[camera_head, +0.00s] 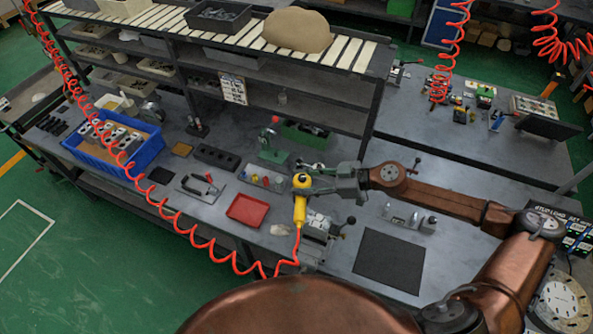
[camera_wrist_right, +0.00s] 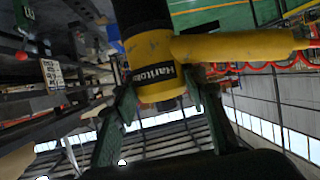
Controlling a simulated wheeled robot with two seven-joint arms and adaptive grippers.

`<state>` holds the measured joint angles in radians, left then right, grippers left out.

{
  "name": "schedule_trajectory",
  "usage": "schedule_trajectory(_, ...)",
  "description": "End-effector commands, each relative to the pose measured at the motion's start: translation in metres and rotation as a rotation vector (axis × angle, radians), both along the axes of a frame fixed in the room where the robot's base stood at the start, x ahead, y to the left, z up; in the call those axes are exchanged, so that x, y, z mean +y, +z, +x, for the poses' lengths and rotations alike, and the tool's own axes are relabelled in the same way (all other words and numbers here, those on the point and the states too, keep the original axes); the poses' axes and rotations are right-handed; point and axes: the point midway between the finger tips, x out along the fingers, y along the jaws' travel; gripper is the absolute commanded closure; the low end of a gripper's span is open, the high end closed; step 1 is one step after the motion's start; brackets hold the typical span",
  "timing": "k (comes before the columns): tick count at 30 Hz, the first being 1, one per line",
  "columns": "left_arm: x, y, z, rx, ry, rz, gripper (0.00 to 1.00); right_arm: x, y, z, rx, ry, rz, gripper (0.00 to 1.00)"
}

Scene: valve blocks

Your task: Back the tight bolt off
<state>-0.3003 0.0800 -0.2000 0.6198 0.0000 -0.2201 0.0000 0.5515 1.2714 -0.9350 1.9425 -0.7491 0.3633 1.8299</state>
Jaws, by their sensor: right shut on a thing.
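My right gripper (camera_head: 322,187) is shut on a yellow power tool (camera_head: 300,207) with a red coiled hose. In the right wrist view, the gripper's two green-grey fingers (camera_wrist_right: 158,108) stand on either side of the yellow tool body (camera_wrist_right: 155,58). Its black part (camera_wrist_right: 140,12) extends away from the gripper, and its yellow handle sticks out sideways. A metal valve block in a fixture (camera_head: 317,226) sits on the bench, partly behind the tool in the head view. I cannot make out the tight bolt, or whether the tool touches anything. My left gripper is not in view.
A blue crate (camera_head: 146,154) with metal blocks stands at the left. A red tray (camera_head: 247,210) lies left of the tool, and a black mat (camera_head: 389,262) lies to the right. A green press (camera_head: 271,147) stands behind. Red coiled hoses hang across the scene.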

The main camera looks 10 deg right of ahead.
Motion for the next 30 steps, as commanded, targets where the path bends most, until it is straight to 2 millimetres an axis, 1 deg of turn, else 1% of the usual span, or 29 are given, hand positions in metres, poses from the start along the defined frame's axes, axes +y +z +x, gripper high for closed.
schedule_trajectory(1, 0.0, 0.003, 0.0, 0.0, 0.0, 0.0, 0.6, -0.003, 0.002, -0.003, -0.001, 0.007, 0.006, 0.99)
schedule_trajectory(4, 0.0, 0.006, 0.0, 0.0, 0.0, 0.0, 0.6, -0.008, -0.002, -0.009, -0.001, 0.025, 0.005, 0.99)
schedule_trajectory(9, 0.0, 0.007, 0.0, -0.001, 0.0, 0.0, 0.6, -0.012, -0.004, -0.014, -0.005, 0.04, 0.004, 0.99)
schedule_trajectory(21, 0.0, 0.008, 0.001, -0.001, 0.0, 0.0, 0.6, -0.013, -0.005, -0.015, -0.005, 0.042, 0.004, 0.99)
schedule_trajectory(25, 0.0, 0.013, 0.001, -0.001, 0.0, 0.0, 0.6, -0.014, -0.004, -0.015, -0.003, 0.041, 0.001, 0.99)
schedule_trajectory(29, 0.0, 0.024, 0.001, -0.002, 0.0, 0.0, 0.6, -0.017, -0.003, -0.017, 0.002, 0.039, -0.007, 0.99)
schedule_trajectory(30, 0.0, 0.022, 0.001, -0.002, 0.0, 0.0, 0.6, -0.018, -0.008, -0.017, 0.002, 0.039, -0.007, 0.99)
